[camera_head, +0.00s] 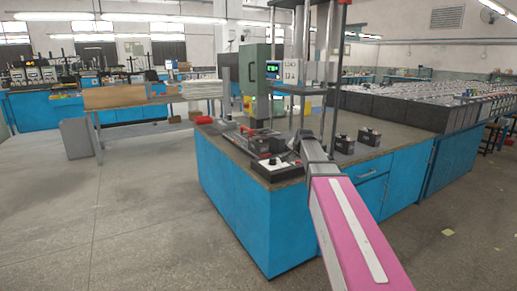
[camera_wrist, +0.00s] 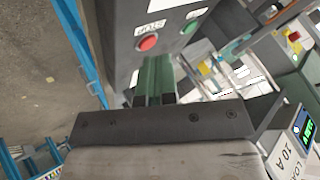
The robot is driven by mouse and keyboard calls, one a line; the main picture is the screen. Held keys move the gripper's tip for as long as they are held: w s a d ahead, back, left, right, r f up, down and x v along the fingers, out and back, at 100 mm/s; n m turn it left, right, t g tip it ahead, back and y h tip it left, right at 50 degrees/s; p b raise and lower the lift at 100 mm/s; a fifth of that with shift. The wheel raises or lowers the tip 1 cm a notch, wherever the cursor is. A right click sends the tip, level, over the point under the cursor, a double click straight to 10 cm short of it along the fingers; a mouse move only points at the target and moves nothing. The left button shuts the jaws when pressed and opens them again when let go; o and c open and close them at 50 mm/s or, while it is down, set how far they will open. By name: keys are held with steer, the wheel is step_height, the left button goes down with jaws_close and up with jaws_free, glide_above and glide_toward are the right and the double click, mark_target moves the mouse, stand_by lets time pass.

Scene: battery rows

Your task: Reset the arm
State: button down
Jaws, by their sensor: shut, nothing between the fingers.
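My arm reaches from the lower right of the head view over the blue bench (camera_head: 235,195), its pink link in the foreground. My gripper (camera_head: 297,160) is small and partly hidden at the arm's end, above the near part of the bench top. In the wrist view the dark jaws of my gripper (camera_wrist: 154,98) are shut and empty, close to a dark control box (camera_wrist: 125,22). The box carries a red stop button (camera_wrist: 148,42) and a green button (camera_wrist: 190,27). It appears in the head view as a black-and-white box (camera_head: 270,171) at the bench's front edge.
Black batteries (camera_head: 369,136) and (camera_head: 344,144) stand on the bench right of my arm. A green press (camera_head: 256,80) and metal posts rise behind it. Rows of batteries (camera_head: 430,103) fill the back right. The floor at left (camera_head: 130,230) is clear.

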steer(key=s+f+n+g, duration=0.3)
steer(key=s+f+g, duration=0.1)
steer(key=s+f, duration=1)
steer(key=s+f+n+g+h, duration=0.1)
steer(key=s+f+n+g, duration=0.3)
steer(key=s+f, duration=1)
steer(key=s+d, duration=0.1)
steer(key=s, duration=0.6)
steer(key=shift+s+f+g, duration=0.2)
steer(key=shift+f+g, duration=0.1)
steer(key=shift+g, duration=0.1)
steer(key=shift+a, duration=0.1)
